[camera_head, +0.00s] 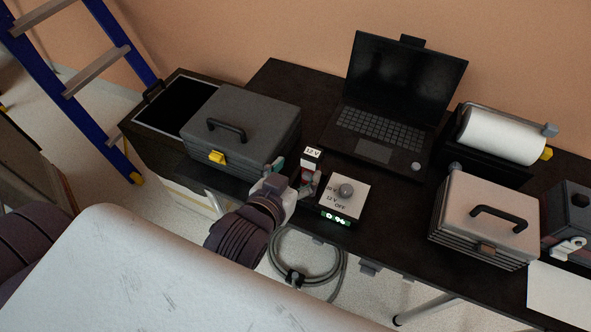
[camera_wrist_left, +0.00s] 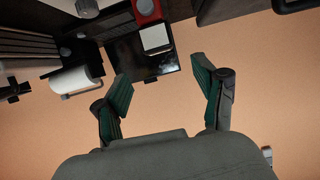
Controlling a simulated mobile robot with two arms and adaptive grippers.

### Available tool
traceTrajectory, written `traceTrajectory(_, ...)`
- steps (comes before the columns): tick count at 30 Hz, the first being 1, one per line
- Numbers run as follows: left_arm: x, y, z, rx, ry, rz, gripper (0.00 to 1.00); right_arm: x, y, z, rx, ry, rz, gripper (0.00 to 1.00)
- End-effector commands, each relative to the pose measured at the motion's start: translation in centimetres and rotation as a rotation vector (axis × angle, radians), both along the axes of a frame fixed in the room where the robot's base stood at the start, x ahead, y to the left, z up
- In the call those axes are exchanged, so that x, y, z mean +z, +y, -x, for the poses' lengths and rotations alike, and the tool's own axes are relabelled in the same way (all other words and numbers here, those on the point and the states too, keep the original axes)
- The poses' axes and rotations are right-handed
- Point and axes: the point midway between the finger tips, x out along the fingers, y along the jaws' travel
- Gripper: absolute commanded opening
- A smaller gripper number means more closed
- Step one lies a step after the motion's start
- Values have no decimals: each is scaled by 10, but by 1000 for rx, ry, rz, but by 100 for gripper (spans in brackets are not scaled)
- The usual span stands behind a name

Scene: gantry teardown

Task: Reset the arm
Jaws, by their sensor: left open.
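My left gripper (camera_head: 293,178) is over the front edge of the dark bench (camera_head: 277,93), its fingers apart. In the head view it is beside a small box marked 12 V (camera_head: 312,157), with a white top and red side. I see no object held between the fingers, though the gripper partly hides that box. In the left wrist view my open fingers (camera_wrist_left: 162,72) spread with nothing between their tips. A white control box (camera_head: 345,195) with a grey knob and a lit green display stands just right of the gripper. My right gripper is in neither view.
A dark grey toolbox (camera_head: 255,112) stands left of the gripper, beside an open dark case (camera_head: 175,100). An open laptop (camera_head: 400,95), a paper roll (camera_head: 500,137) and a pale toolbox (camera_head: 490,215) stand right. A coiled cable (camera_head: 318,277) hangs below the bench edge.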

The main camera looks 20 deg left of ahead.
Motion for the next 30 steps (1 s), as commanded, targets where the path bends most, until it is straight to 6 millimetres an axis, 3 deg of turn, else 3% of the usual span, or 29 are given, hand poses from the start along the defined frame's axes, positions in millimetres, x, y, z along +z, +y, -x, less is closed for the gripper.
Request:
traceTrajectory(8, -1, 0, 0, 0, 2, 0, 71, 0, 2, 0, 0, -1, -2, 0)
traceTrajectory(11, -12, 4, 5, -1, 54, -9, 71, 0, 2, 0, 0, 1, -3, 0)
traceTrajectory(19, -83, 30, 62, -35, 452, -64, 71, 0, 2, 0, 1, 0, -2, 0)
traceTrajectory(24, -112, 43, 104, -72, 677, -95, 71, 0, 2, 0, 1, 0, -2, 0)
traceTrajectory(29, -128, 55, 144, -112, 869, -122, 71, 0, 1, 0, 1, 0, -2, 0)
traceTrajectory(30, -140, 54, 141, -113, 876, -121, 71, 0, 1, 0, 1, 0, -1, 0)
